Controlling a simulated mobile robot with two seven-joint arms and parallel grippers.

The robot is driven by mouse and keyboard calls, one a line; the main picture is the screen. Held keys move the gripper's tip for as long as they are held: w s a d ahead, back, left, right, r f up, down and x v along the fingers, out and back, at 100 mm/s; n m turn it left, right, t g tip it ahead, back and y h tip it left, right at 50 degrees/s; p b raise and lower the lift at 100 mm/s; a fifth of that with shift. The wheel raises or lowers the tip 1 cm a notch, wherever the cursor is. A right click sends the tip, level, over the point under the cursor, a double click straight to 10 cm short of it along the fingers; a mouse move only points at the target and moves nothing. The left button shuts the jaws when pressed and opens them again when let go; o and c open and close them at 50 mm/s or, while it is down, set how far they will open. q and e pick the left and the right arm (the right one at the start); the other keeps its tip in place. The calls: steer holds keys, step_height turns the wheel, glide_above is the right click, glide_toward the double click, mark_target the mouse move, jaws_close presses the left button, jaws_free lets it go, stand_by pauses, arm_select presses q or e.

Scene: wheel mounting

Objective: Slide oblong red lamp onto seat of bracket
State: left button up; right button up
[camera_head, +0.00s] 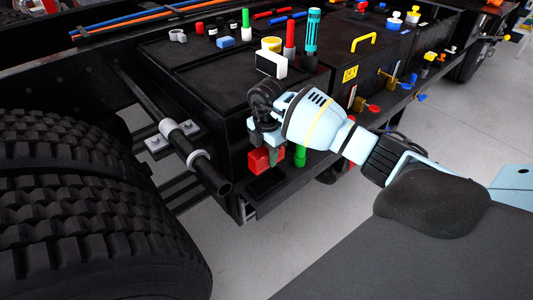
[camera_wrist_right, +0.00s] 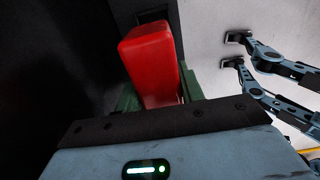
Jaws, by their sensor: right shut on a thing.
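The red lamp (camera_head: 262,160) is a blocky piece at the front corner of the black chassis box. My right gripper (camera_head: 264,137) comes in from the right, pointing down, and is shut on the lamp from above. In the right wrist view the lamp (camera_wrist_right: 150,62) shows as an oblong red block, upright in front of the gripper, with dark green pieces on both sides. A dark flat plate (camera_head: 266,185) lies just below the lamp and looks like the bracket's seat. I cannot tell whether the lamp touches it. My left gripper is not in view.
A green cylinder (camera_head: 300,156) stands close to the right of the lamp. A black pipe (camera_head: 214,182) with grey clamps and a large tyre (camera_head: 85,205) are at the left. Several small parts stand on the black box (camera_head: 205,82). The grey floor is clear at front.

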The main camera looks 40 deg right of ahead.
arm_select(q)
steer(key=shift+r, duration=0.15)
